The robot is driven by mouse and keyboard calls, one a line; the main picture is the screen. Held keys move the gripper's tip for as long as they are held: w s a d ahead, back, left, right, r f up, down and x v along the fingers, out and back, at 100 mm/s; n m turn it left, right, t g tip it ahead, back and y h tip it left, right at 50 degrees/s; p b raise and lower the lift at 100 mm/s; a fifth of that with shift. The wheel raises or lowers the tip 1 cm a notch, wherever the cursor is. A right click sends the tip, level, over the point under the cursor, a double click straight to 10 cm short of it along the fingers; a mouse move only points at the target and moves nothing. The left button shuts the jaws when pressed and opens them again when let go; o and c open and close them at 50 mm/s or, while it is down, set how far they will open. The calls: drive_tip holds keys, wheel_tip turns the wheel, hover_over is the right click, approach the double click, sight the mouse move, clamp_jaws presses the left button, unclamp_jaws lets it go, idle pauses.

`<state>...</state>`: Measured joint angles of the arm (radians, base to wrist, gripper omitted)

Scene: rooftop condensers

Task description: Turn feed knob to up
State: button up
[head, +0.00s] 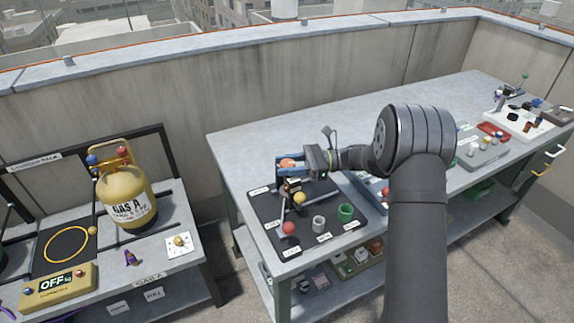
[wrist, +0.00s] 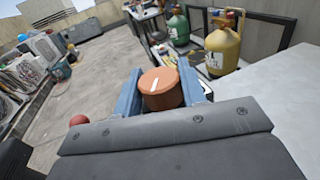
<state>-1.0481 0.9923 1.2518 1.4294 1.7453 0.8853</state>
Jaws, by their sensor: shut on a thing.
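An orange round knob (head: 288,162) with a white pointer line sits between my gripper's blue fingers, and I take it to be the feed knob. My gripper (head: 291,170) is shut on the knob, with one finger on each side (wrist: 162,84). The fingers hide the knob's sides and base. It is above the far left part of a dark labelled board (head: 265,232) on the bench; the label writing is too small to read.
Left of the bench, a yellow gas bottle (head: 125,198) stands on another table. The bench's back middle (head: 300,125) is clear.

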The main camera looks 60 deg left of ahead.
idle(0.3)
drive_tip(key=o, duration=1)
drive_tip(key=shift+w, duration=0.1)
drive_tip(key=v, duration=1.7)
drive_tip(key=shift+w+d, duration=0.1)
